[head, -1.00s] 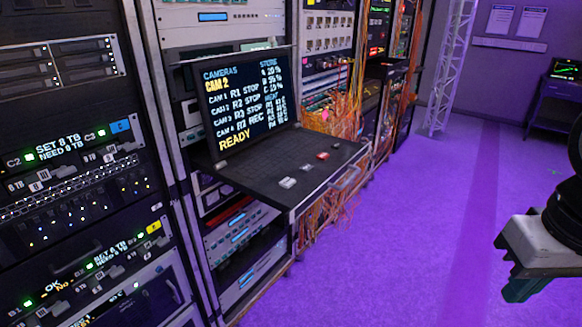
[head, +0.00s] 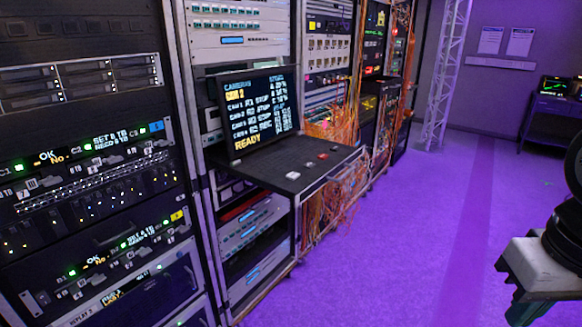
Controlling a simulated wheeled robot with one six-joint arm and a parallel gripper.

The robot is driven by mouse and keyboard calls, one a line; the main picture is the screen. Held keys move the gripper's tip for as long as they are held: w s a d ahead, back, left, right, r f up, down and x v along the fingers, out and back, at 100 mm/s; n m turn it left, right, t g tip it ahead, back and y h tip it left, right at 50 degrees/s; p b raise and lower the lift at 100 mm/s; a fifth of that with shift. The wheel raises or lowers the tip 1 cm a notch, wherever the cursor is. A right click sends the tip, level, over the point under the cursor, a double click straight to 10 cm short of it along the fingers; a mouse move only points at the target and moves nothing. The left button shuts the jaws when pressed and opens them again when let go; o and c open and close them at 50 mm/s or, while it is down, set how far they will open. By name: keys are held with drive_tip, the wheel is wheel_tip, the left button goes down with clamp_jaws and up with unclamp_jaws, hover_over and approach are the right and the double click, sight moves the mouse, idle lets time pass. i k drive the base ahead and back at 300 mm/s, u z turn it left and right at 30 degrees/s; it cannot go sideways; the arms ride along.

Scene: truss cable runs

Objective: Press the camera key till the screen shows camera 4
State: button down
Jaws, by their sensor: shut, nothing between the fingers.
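The screen (head: 258,112) stands upright at the back of a pull-out shelf in the equipment rack, left of centre. It shows a CAMERAS heading, a small yellow block (head: 233,95) under it whose text I cannot read, camera rows and READY in yellow. On the dark shelf (head: 275,158) in front are a white key (head: 292,175), a smaller greyish key (head: 309,164) and a red key (head: 323,156). Any labels on them are too small to read. My gripper is not in view; only part of my arm shows at the right edge.
Tall racks (head: 95,190) fill the left side. Orange cables (head: 335,195) hang beside the shelf's right end. A white truss (head: 440,85) and a desk with a monitor (head: 556,86) stand farther back. The purple floor (head: 400,250) right of the racks is clear.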

sight(293, 176)
drive_tip(key=u, duration=0.3)
drive_tip(key=i, duration=1.15)
drive_tip(key=z, duration=0.15)
